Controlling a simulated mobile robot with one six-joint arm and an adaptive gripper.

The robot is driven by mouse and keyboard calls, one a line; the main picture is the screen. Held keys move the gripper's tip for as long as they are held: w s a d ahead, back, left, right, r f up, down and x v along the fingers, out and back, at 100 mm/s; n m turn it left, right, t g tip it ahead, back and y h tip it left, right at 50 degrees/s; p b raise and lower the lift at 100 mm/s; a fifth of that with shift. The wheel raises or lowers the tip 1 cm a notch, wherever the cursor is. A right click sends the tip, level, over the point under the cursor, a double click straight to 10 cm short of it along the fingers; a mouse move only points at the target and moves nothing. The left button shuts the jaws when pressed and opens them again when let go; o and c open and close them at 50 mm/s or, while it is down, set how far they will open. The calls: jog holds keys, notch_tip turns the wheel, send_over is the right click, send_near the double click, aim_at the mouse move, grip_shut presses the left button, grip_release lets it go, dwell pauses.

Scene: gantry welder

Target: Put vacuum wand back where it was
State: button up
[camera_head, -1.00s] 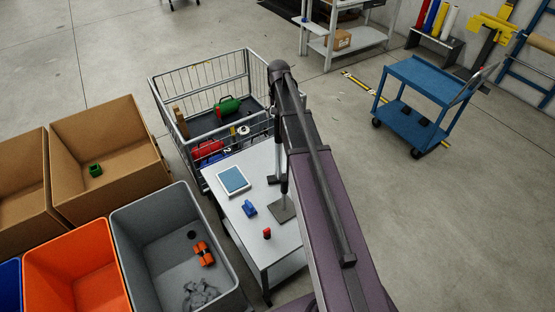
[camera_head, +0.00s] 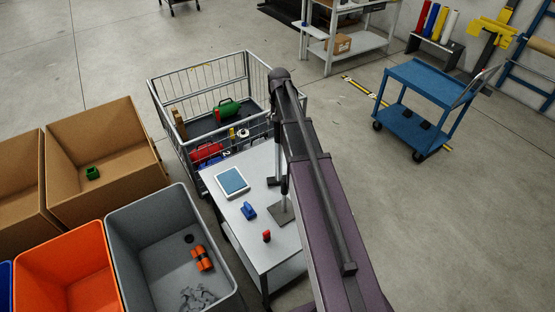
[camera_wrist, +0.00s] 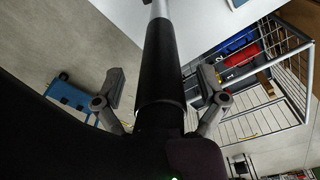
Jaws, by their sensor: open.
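A long tube with a black sleeve (camera_wrist: 162,70) and a silver end runs up the middle of the wrist view; it appears to be the vacuum wand. My gripper (camera_wrist: 160,88) has its two fingers spread on either side of this tube, with gaps showing between them and it. In the head view, a thin upright pole (camera_head: 284,186) shows below the end of my arm, above a dark square plate (camera_head: 281,214) on the grey table (camera_head: 225,207). My arm hides most of the gripper there, and I cannot tell where the wand's far end rests.
On the table lie a blue-screened tablet (camera_head: 232,182), a blue item (camera_head: 249,210) and a red-and-black item (camera_head: 266,236). A wire cage (camera_head: 160,100) stands behind it, a grey bin (camera_head: 135,235) to the left. A blue cart (camera_head: 430,80) stands right, with open floor between.

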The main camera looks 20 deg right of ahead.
grip_shut()
dwell(0.3)
jog(key=shift+r, duration=0.15)
